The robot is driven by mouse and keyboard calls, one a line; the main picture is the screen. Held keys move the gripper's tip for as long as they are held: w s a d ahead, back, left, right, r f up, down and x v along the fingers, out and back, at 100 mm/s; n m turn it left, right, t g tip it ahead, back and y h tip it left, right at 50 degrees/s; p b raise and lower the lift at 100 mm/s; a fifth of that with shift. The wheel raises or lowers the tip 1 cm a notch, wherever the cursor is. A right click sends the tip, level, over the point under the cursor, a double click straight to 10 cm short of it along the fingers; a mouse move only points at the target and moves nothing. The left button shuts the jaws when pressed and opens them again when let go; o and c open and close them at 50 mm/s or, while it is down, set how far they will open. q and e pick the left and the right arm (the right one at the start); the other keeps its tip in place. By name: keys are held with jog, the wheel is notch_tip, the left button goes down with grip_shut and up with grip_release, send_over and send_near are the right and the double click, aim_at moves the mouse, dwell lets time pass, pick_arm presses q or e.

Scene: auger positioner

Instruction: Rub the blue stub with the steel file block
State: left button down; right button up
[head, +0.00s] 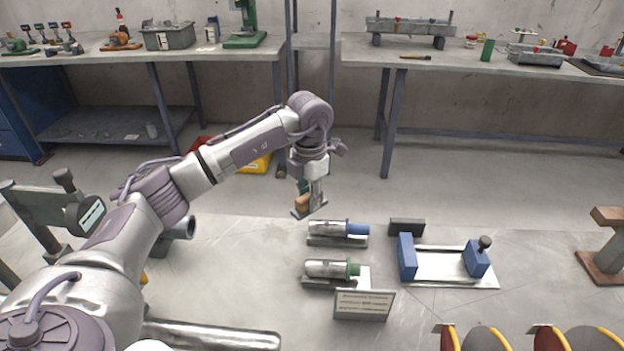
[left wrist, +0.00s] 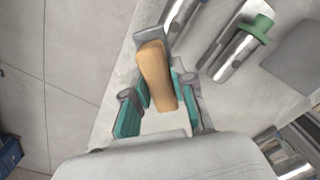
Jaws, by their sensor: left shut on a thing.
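The blue stub (head: 357,229) sticks out of the right end of a steel cylinder (head: 326,228) lying in a holder on the table. My left gripper (head: 310,188) is shut on the tan wooden handle of the steel file block (head: 312,208). It holds the block up and to the left of the blue stub, apart from it, near the table's back edge. In the left wrist view the handle (left wrist: 156,76) sits between the teal finger pads, with the grey steel plate (left wrist: 151,35) beyond it. My right gripper is not in view.
A similar cylinder with a green stub (head: 353,269) lies in front of the blue one, and its green stub shows in the left wrist view (left wrist: 256,27). A small sign (head: 363,305) stands before it. A blue-ended fixture (head: 438,262) and dark block (head: 406,227) are to the right.

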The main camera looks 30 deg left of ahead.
pick_arm(q)
notch_tip(320, 180, up, 3)
jog(key=shift+a+f+p, duration=0.1)
jog(key=shift+a+p, duration=0.05)
jog(key=shift+p, duration=0.65)
jog(key=shift+r, duration=0.35)
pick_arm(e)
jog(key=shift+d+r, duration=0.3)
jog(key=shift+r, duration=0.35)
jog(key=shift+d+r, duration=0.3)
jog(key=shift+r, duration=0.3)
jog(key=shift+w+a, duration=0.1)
